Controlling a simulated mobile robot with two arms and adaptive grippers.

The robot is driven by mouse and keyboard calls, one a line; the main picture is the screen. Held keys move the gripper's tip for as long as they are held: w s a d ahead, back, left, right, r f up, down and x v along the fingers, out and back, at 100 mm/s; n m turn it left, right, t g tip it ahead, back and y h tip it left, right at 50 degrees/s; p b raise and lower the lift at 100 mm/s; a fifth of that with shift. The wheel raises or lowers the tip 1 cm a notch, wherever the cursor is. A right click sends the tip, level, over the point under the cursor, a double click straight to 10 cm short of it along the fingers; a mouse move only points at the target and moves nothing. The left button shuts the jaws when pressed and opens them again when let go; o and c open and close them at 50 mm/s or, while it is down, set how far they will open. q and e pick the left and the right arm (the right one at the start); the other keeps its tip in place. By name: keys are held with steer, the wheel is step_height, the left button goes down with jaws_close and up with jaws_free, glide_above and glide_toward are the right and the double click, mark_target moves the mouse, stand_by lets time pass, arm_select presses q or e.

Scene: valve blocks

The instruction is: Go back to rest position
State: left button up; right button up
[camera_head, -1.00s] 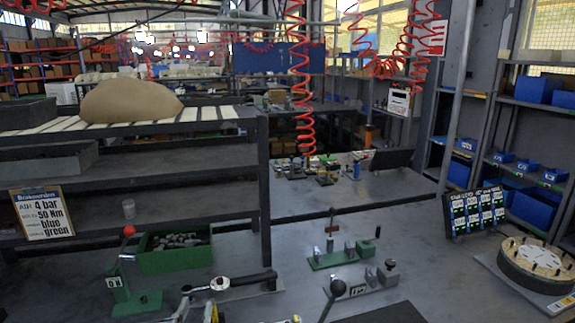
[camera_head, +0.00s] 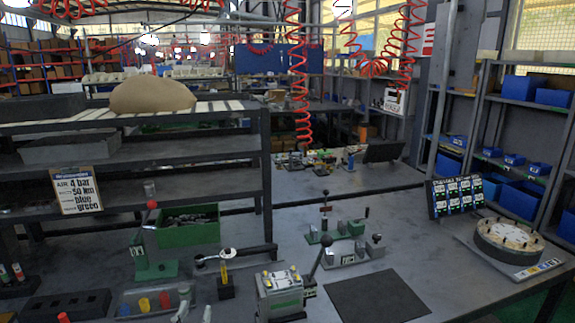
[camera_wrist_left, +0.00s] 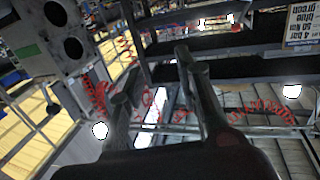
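My left gripper (camera_wrist_left: 155,80) shows in the left wrist view with its two dark fingers apart and nothing between them. I cannot make out either gripper in the head view, and my right gripper is in no view. In the head view a grey valve block (camera_head: 280,288) with yellow parts on top stands at the front of the bench, beside a black-knobbed lever (camera_head: 318,258). No gripper is seen touching it.
A black mat (camera_head: 378,297) lies right of the block. A torque wrench (camera_head: 215,257), green bin (camera_head: 185,233) and tray of coloured parts (camera_head: 130,295) are to its left. A round turntable (camera_head: 508,242) stands at right. A dark shelf (camera_head: 130,180) rises at left.

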arm_select(q)
steer(key=s+a+f+g, duration=0.2)
steer(key=s+f+g, duration=0.5)
steer(key=s+f, duration=0.45)
steer(key=s+d+f+m+g, duration=0.1)
steer(key=s+f+g, duration=0.25)
steer(key=s, duration=0.55)
steer(key=s+f+m+g, duration=0.15)
steer(key=s+g, duration=0.25)
steer(key=s, duration=0.5)
step_height(320, 180, down, 32)
steer(key=s+b, duration=0.2)
steer(key=b, duration=0.3)
steer(key=s+a+f+g+b, duration=0.1)
steer(key=s+f+b, duration=0.1)
steer(key=s+f, duration=0.6)
steer(key=s+a+f+g+b, duration=0.1)
steer(key=s+f+b, duration=0.1)
steer(key=s+f, duration=0.6)
step_height(320, 180, down, 3)
steer(key=shift+a+r, duration=0.1)
steer(key=shift+a, duration=0.2)
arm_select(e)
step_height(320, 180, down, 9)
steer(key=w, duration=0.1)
